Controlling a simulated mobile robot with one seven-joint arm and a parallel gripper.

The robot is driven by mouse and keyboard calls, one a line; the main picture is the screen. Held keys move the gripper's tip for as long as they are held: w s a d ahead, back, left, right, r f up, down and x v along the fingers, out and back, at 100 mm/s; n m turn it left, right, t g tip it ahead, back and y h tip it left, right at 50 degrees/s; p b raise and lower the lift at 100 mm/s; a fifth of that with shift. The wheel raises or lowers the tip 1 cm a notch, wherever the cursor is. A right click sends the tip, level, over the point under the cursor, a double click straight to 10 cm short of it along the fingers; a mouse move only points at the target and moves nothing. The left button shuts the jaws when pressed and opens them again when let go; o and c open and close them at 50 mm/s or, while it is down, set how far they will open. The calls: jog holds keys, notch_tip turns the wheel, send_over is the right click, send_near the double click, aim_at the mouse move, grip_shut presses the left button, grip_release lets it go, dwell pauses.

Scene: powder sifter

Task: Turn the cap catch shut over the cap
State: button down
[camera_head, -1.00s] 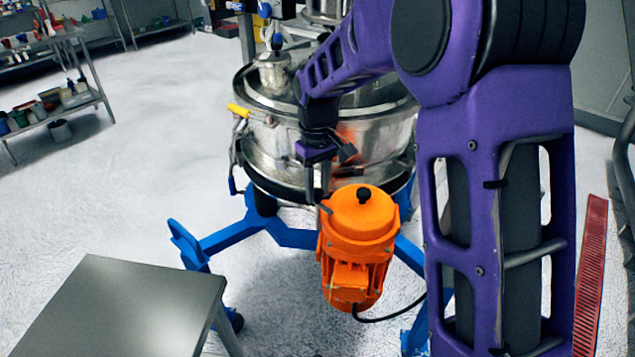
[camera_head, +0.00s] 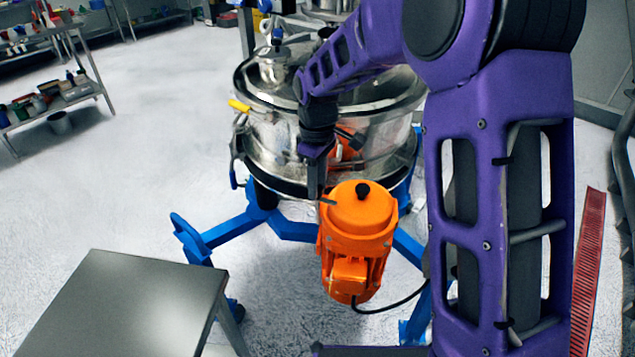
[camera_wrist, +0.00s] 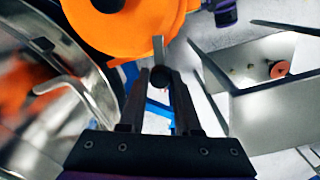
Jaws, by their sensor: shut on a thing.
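The orange motor (camera_head: 350,275) hangs at the front of the steel sifter, with a round orange cap (camera_head: 345,212) and a black knob on top. The cap also fills the upper left of the wrist view (camera_wrist: 135,35). A small grey bar, seemingly the cap catch (camera_head: 328,201), sticks out at the cap's left edge; in the wrist view the catch (camera_wrist: 158,48) rises from between my fingertips against the cap's edge. My gripper (camera_head: 316,194) points down at the cap's left side and is shut on the catch. My fingers hide the catch's lower part.
The sifter's steel drum (camera_head: 275,140) stands close behind my gripper, with a yellow-handled lever (camera_head: 239,106) on its left. Blue legs (camera_head: 225,232) spread below. A steel table (camera_head: 120,305) stands at the front left. Open floor lies to the left.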

jog(key=c, duration=0.6)
grip_release()
notch_tip(320, 180, up, 18)
jog(key=p, duration=0.1)
jog(key=shift+f+p, duration=0.25)
jog(key=shift+p, duration=0.05)
